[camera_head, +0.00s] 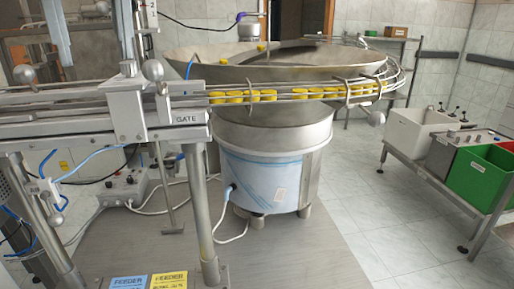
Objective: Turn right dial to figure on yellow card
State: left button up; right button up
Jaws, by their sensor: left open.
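A yellow card (168,280) lies at the bottom edge of the view, to the right of a blue card (128,282). Both carry printed text; the figure on the yellow card is cut off or too small to read. A grey control box (122,187) with small dials stands behind the frame leg on the left. The dials' settings are too small to read, and I cannot clearly tell the right dial apart. My right gripper is not in view.
A steel bowl feeder (262,140) stands mid-view, with a rail of yellow caps (240,97) in front. A gate block (127,108) and frame leg (200,215) stand near the box. Cables lie around it. A bench with a green bin (480,177) is at right.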

pick_arm(q)
jog(key=s+d+f+m+g+h, duration=0.1)
jog(key=d+f+m+g+h, duration=0.4)
jog(key=d+f, duration=1.2)
jog(key=shift+s+d+m+g+h, duration=0.3)
jog(key=shift+d+m+h, duration=0.4)
jog(key=shift+m+h, duration=0.55)
